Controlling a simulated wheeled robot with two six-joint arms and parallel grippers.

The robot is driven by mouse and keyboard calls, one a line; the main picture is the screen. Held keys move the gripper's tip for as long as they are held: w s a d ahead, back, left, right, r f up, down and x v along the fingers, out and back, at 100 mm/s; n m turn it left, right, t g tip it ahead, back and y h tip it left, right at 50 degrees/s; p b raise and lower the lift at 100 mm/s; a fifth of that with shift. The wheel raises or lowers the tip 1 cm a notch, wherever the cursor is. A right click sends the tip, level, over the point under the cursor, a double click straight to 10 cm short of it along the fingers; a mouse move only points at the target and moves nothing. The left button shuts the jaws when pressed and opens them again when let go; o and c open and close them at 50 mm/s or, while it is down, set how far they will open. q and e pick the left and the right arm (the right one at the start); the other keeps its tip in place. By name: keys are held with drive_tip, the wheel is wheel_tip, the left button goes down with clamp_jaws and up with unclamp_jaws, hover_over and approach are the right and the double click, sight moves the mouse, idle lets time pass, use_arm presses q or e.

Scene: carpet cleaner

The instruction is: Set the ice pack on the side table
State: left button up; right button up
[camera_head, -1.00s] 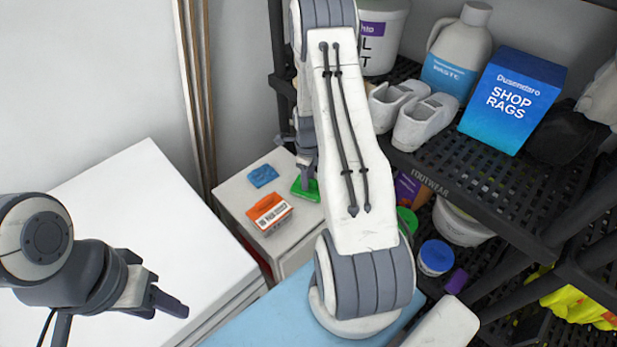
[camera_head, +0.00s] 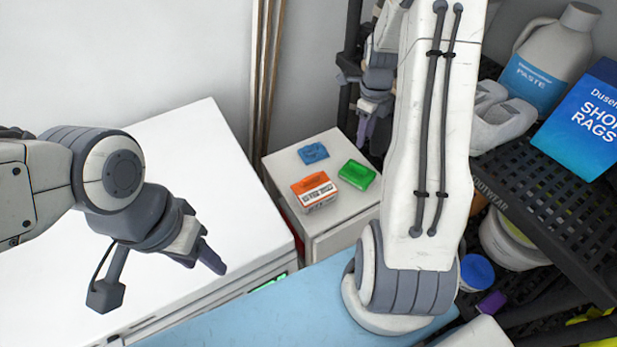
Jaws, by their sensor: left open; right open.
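A flat green pack (camera_head: 357,174) lies on the white side table (camera_head: 347,220), near its right edge. A small blue pack (camera_head: 313,153) lies further back on the same top. The frames do not show for certain which of these is the ice pack. My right gripper (camera_head: 366,129) is open, above and behind the green pack, apart from it. My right arm partly hides the space beside the table. My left gripper (camera_head: 208,262) is open and empty over the white surface on the left.
An orange and white box (camera_head: 314,191) lies at the front of the side table. A black shelf (camera_head: 550,200) at the right holds a blue shop rags box (camera_head: 585,120), a white jug (camera_head: 553,60) and white shoes (camera_head: 500,118). A light blue surface (camera_head: 260,318) is in front.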

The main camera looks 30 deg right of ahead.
drive_tip(key=s+a+r+n, duration=0.2)
drive_tip(key=a+r+n, duration=0.1)
drive_tip(key=a+n, duration=0.4)
drive_tip(key=s+a+r+n, duration=0.1)
drive_tip(key=a+r+n, duration=0.2)
drive_tip(key=a+n, duration=0.5)
drive_tip(key=s+a+r+n, duration=0.2)
drive_tip(key=a+r+n, duration=0.15)
drive_tip(key=a, duration=0.65)
drive_tip(key=s+a+r+n, duration=0.1)
drive_tip(key=s+a+n, duration=0.3)
drive_tip(key=s+n, duration=0.4)
drive_tip(key=s+a+r+n+y, duration=0.1)
drive_tip(key=s+a+n, duration=0.4)
drive_tip(key=s+n, duration=0.3)
drive_tip(key=n, duration=0.3)
drive_tip(key=shift+s+r, duration=0.15)
drive_tip(key=shift+r, duration=0.1)
drive_tip(key=shift+a, duration=0.1)
